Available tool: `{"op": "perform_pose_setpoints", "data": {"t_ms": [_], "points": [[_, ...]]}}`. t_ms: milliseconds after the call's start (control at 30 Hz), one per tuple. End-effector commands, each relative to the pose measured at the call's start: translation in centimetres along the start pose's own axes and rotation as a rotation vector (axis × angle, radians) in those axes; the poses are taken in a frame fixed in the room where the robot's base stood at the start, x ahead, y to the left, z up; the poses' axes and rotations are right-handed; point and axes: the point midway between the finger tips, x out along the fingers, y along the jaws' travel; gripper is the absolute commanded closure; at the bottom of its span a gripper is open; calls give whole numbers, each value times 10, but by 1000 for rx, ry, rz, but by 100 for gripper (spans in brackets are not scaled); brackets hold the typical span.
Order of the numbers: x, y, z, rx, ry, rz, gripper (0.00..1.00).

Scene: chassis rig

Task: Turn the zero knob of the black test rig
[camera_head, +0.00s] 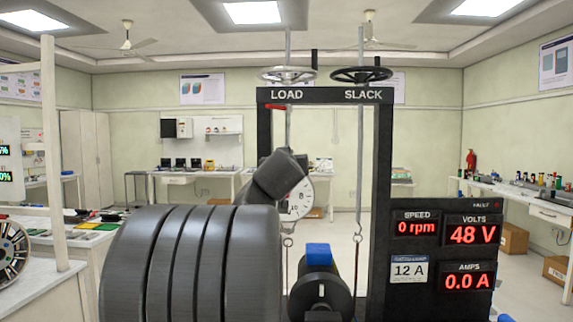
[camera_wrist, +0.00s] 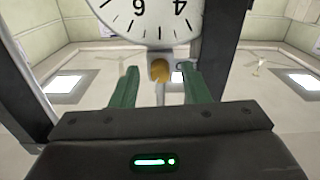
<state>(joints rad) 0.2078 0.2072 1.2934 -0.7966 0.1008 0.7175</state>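The black test rig (camera_head: 383,150) stands ahead in the head view, with LOAD and SLACK lettering on its top bar. A white round dial (camera_head: 299,203) hangs inside its frame, partly covered by my arm. In the wrist view the dial (camera_wrist: 152,18) appears upside down at the top. A small brass-coloured knob (camera_wrist: 160,71) sits at the dial's edge. My gripper (camera_wrist: 160,70) is open, its two green fingers on either side of the knob with gaps to both. Whether the knob lies fully between the fingertips or just beyond them I cannot tell. The head view hides the knob and fingers.
Two handwheels, one pale (camera_head: 288,74) and one black (camera_head: 361,74), top the rig. A black drum with a blue block (camera_head: 318,254) stands below the dial. A display panel (camera_head: 443,252) reads 0 rpm, 48 V and 0.0 A. Rig uprights flank the gripper.

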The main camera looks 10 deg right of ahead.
Motion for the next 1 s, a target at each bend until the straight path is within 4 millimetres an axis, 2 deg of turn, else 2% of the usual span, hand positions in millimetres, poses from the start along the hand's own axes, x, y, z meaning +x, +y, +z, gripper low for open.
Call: {"op": "perform_pose_setpoints", "data": {"t_ms": [267, 800, 1000], "points": [[-10, 0, 0, 0, 1, 0, 58], [-106, 0, 0, 1, 3, -1, 58], [-129, 0, 0, 0, 2, -1, 58]]}}
